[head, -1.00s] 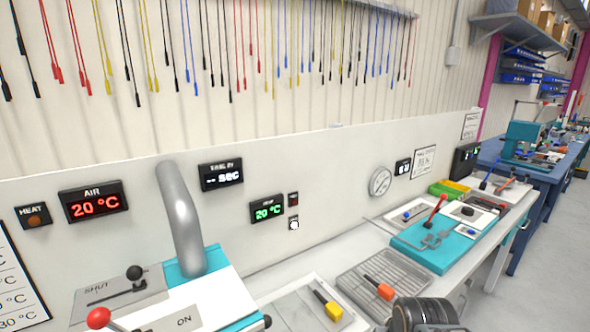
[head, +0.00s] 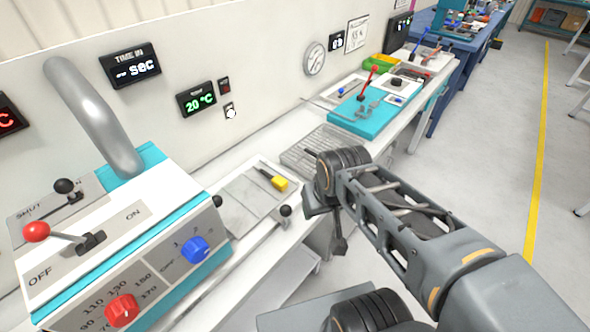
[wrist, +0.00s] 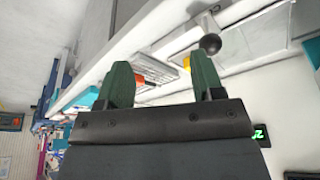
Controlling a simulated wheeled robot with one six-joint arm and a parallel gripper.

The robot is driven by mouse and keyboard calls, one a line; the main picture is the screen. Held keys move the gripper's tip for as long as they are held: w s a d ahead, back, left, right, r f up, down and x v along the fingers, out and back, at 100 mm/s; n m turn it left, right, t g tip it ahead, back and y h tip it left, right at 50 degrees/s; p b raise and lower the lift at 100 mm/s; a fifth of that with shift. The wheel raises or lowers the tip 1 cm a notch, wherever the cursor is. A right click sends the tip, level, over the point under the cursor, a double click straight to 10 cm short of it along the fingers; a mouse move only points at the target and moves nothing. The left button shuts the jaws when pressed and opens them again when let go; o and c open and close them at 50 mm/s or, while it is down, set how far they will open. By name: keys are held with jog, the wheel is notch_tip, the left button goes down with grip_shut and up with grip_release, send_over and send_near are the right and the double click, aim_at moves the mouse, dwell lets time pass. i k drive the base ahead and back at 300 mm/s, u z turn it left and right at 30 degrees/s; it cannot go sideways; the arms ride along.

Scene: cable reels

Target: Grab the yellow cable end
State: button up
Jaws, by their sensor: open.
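A yellow piece with a dark shaft (head: 279,183) lies on a grey plate on the bench in the head view. I cannot tell whether it is a cable end. A small yellow patch (wrist: 187,62) shows beside the right finger in the wrist view. My gripper (wrist: 163,80) is open, with nothing between its two green fingers. In the head view my arm reaches in from the lower right, and its wrist is right of the yellow piece, apart from it. The hanging cables are out of view now.
A machine with a red-knobbed lever (head: 36,232) and blue knob (head: 195,250) stands at left. A wire rack (head: 318,148) and a teal board (head: 355,117) lie further along the bench. The floor at right (head: 500,130) is clear.

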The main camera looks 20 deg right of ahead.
aim_at(279, 183)
jog(key=z, duration=1.1)
jog(key=k, duration=1)
jog(key=u, duration=1.05)
jog(key=i, duration=0.45)
jog(key=u, duration=0.05)
